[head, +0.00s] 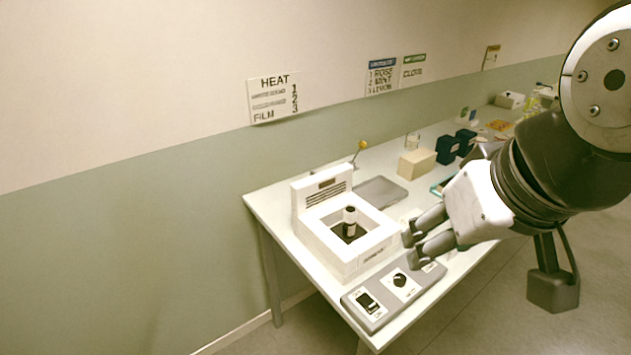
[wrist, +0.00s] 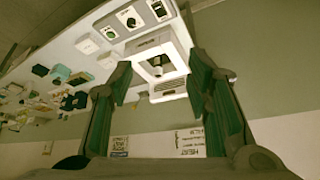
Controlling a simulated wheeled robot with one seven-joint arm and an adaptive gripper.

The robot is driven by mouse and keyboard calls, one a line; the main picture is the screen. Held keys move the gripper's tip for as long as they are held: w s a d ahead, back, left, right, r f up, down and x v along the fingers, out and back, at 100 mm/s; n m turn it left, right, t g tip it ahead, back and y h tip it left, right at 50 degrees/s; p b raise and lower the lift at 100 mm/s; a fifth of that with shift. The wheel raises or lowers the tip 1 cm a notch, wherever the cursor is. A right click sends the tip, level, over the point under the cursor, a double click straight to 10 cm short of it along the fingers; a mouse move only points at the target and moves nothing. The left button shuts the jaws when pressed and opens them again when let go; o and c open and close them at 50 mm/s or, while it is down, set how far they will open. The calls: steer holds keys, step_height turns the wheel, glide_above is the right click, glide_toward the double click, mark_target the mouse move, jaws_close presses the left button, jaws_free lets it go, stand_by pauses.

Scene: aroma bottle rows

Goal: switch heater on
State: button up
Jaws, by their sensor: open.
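The heater (head: 340,258) is a white box with a raised, slotted back and a dark square well. A small dark bottle with a light band (head: 350,222) stands in the well. In front lies a grey control panel (head: 352,300) with a black rocker switch (head: 367,302) on a white plate and a round black knob (head: 400,280). My gripper (head: 411,249) is open and empty, above the panel's right end, partly hiding it. In the wrist view the heater (wrist: 143,52) shows between the fingers, with the switch (wrist: 159,9) and knob (wrist: 130,21) beyond. The switch's position is too small to tell.
A wall sign reading HEAT (head: 274,98) hangs behind the heater. A grey flat plate (head: 381,191), a beige box (head: 416,164) and dark blue holders (head: 447,150) stand further along the white table (head: 290,205). The panel lies near the table's front edge.

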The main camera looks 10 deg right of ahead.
steer(key=shift+w+d+f+n, duration=0.15)
steer(key=shift+w+n, duration=0.15)
steer(key=shift+w, duration=0.05)
steer(key=c, duration=0.9)
steer(key=w+f+n, duration=0.1)
steer(key=w+n+g, duration=0.1)
steer(key=w+n, duration=0.1)
steer(key=w+f+n+g+h, duration=0.1)
steer(key=w+n, duration=0.1)
steer(key=shift+d+f, duration=0.25)
steer(key=shift+f, duration=0.1)
jaws_close()
steer(key=w+f+n+g, duration=0.2)
steer(key=w+f+n, duration=0.4)
steer(key=f+n, duration=0.2)
steer(key=w+f+n+g+b, duration=0.1)
steer(key=w+f+n+g, duration=0.2)
steer(key=w+f+n, duration=0.2)
steer(key=shift+w+a+f+n, duration=0.35)
steer(key=shift+f+n, duration=1.3)
steer(key=shift+n, duration=0.85)
